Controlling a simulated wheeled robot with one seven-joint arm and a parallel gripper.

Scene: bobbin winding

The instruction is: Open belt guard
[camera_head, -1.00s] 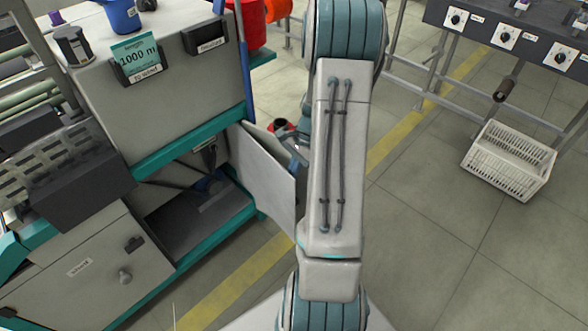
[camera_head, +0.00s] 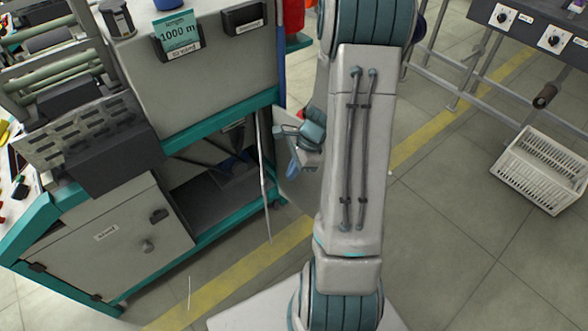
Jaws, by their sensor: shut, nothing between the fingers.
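The belt guard appears to be the thin pale hinged panel (camera_head: 265,185) on the right side of the grey machine's lower bay. It stands swung out from the bay and shows nearly edge-on. The open bay (camera_head: 205,190) shows dark parts inside. My gripper (camera_head: 280,131) is shut and empty, just right of the panel's upper part. Whether it touches the panel I cannot tell. My arm covers the floor and whatever lies behind it.
A shut cabinet door (camera_head: 120,240) with a knob is left of the bay. A white crate (camera_head: 540,170) lies on the floor at right, below a control bench (camera_head: 535,28). A yellow floor line (camera_head: 235,270) crosses open floor in front of the machine.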

